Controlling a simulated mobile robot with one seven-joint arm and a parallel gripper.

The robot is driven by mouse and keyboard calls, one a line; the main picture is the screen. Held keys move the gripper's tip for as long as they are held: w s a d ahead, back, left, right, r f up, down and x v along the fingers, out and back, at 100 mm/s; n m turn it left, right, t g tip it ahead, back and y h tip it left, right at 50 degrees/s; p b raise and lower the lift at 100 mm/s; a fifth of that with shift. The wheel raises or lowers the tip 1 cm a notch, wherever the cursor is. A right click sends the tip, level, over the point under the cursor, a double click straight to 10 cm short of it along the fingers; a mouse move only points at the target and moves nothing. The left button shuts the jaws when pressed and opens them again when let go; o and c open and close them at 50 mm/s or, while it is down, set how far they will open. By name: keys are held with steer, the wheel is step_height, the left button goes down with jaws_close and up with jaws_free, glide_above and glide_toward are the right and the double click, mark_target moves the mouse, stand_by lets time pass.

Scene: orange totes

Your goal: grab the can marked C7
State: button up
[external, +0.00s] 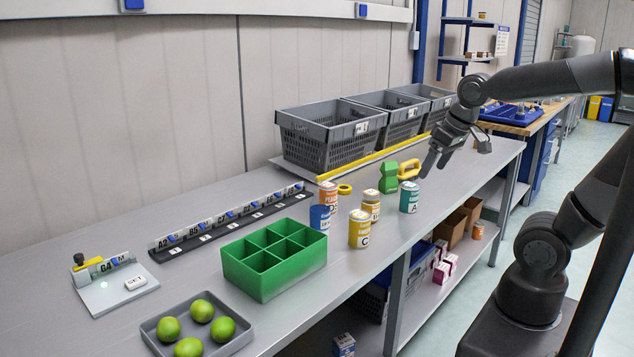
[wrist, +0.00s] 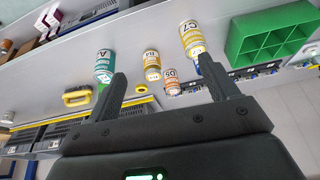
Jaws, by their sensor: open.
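The can marked C7 is yellow with a white label. In the wrist view the C7 can (wrist: 191,40) is at the upper right, just beyond my right finger's tip, with its marking readable. In the external view this yellow can (external: 360,230) stands upright near the front edge of the bench, with only a C clear. My gripper (external: 435,161) is open and empty, above the bench at the right, beyond the teal can and apart from C7. In the wrist view my gripper's fingers (wrist: 161,70) are spread, with nothing between them.
A green divided box (external: 262,287) is to the left. Grey crates (external: 330,150) line the back.

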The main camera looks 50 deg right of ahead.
steer(key=w+a+f+g, duration=0.1)
steer(key=w+a+f, duration=0.1)
steer(key=w, duration=0.3)
steer(key=w+a+f+g, duration=0.1)
steer(key=w+a+f, duration=0.1)
steer(key=w, duration=0.3)
steer(key=m+g, duration=0.1)
steer(key=g, duration=0.1)
glide_above(358, 214)
step_height(358, 214, down, 6)
steer(key=shift+a+r, duration=0.1)
steer(key=shift+r, duration=0.1)
step_height(358, 214, down, 5)
steer(key=shift+f, duration=0.2)
steer(key=shift+s+d+f, duration=0.1)
steer(key=shift+d+f, duration=0.1)
steer(key=shift+f, duration=1.15)
steer(key=shift+s+d+f, duration=0.1)
steer(key=shift+d+f, duration=0.1)
steer(key=shift+f, duration=1.15)
steer(key=c, duration=1.3)
